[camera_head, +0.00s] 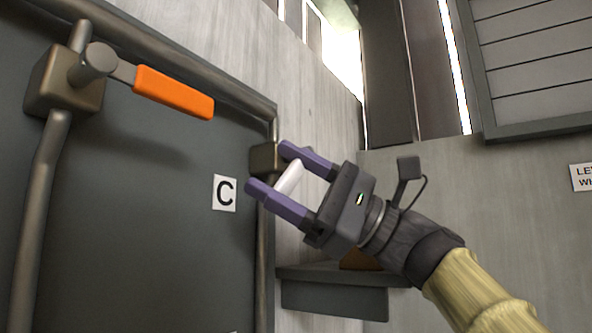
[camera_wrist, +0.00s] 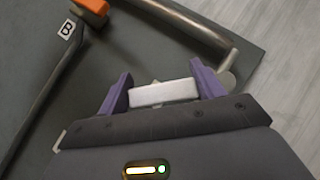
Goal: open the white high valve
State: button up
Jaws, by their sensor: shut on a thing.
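In the wrist view the white handle (camera_wrist: 165,93) lies across between the two purple fingers (camera_wrist: 160,88). The far part of the handle and its joint to the valve are partly hidden by the fingers.
An orange-handled valve (camera_head: 173,91) is on the left pipe (camera_head: 42,215); its orange part (camera_wrist: 93,6) also shows in the wrist view. A dark panel (camera_head: 150,230) stands behind the pipes. A ledge (camera_head: 335,297) lies below my gripper.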

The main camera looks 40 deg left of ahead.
dwell(0.3)
jog(key=o, duration=1.4)
